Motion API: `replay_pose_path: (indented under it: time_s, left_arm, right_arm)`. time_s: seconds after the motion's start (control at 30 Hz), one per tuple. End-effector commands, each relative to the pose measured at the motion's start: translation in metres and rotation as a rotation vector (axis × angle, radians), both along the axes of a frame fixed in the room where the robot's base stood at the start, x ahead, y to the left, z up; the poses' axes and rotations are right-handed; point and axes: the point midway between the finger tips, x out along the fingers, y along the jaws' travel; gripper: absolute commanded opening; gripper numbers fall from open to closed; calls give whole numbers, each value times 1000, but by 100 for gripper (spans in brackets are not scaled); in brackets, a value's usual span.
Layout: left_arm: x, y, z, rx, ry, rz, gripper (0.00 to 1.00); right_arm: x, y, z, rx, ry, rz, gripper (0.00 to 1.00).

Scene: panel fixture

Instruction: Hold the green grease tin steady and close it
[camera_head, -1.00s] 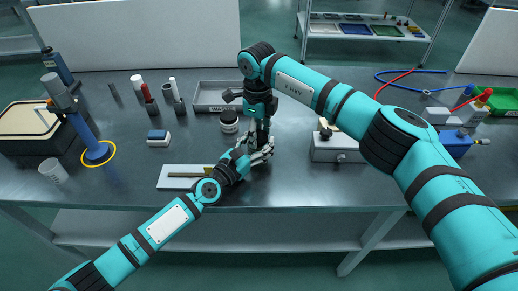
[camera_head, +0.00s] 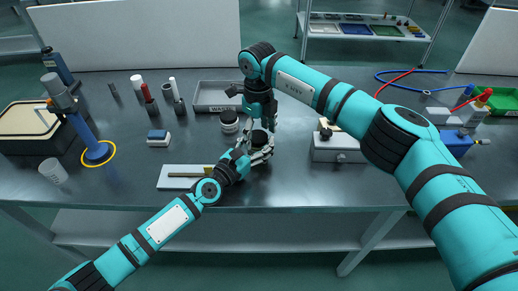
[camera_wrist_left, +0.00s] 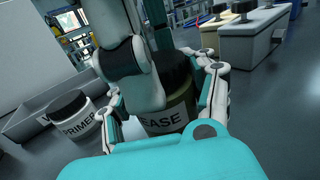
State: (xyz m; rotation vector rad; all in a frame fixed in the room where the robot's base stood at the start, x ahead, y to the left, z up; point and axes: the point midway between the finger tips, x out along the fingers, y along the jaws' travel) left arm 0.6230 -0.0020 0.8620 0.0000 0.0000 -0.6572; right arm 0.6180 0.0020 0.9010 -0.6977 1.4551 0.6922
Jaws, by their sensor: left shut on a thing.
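The grease tin (camera_wrist_left: 166,118) stands upright on the bench, with part of the word GREASE showing on its label. My left gripper (camera_head: 262,152) is shut around its sides. The tin's black lid (camera_head: 260,137) is on top of it and also shows in the left wrist view (camera_wrist_left: 176,72). I cannot tell how firmly it is seated. My right gripper (camera_head: 262,119) points down just above the lid. Its fingers are too dark and small to tell open from shut. In the left wrist view a grey and black part hides the tin's left side.
A black-lidded primer tin (camera_wrist_left: 74,116) stands close to the left, before a grey tray (camera_head: 217,109). A white board (camera_head: 176,184) lies in front. A grey block fixture (camera_head: 335,152) stands to the right. Bare bench lies between the white eraser-like block (camera_head: 158,139) and the primer tin.

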Motion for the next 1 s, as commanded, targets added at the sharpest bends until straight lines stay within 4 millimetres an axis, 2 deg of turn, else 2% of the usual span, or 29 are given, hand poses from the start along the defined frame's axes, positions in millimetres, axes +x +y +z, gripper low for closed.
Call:
replay_pose_path:
  time_s: [0.27,0.57,0.87,1.0]
  left_arm:
    - [0,0,-1,1,1,-1,0]
    - [0,0,-1,1,1,-1,0]
    - [0,0,-1,1,1,-1,0]
    - [0,0,0,1,1,-1,0]
  right_arm:
    - [0,1,7,1,0,3,72]
    - [0,1,43,1,0,3,72]
    - [-1,1,45,1,2,6,70]
    - [0,1,61,3,-1,115,70]
